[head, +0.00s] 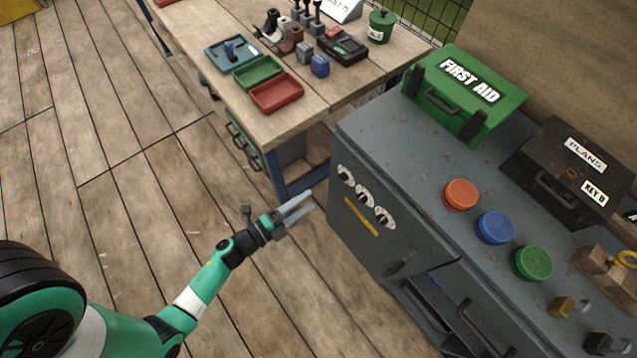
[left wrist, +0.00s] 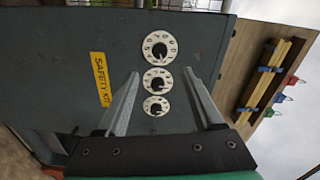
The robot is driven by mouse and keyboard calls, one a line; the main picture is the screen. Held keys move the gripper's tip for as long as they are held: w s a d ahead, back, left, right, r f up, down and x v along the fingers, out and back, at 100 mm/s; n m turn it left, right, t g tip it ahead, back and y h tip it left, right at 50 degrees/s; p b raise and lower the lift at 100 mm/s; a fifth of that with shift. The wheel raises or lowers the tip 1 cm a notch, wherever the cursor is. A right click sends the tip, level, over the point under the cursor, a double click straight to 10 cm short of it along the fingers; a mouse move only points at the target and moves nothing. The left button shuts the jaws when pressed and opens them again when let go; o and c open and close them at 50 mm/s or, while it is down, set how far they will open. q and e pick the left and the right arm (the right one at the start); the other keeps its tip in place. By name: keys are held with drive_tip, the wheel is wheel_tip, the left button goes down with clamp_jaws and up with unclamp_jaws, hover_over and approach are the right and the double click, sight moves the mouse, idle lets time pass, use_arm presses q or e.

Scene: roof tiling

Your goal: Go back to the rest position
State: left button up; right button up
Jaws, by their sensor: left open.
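My left gripper (head: 297,210) is open and empty, in front of the side of a grey cabinet (head: 375,135). Its two fingers are apart in the left wrist view (left wrist: 165,85). Three white dials with black knobs (head: 365,195) are on the cabinet's side, beyond the fingertips. In the left wrist view the dials (left wrist: 158,80) show between the fingers, beside a yellow "SAFETY KIT" label (left wrist: 99,79). The fingers appear apart from the dials; the exact gap cannot be told. My right gripper is not in view.
A green first aid box (head: 465,92), a dark plans box (head: 570,170) and orange (head: 461,194), blue (head: 495,227) and green (head: 532,263) round lids are on the cabinet. A wooden workbench (head: 215,65) with trays and tools stands behind. The plank floor (head: 120,150) at left is clear.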

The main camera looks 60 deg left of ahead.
use_arm(q)
drive_tip(key=shift+s, duration=0.35)
drive_tip(key=shift+d, duration=0.1)
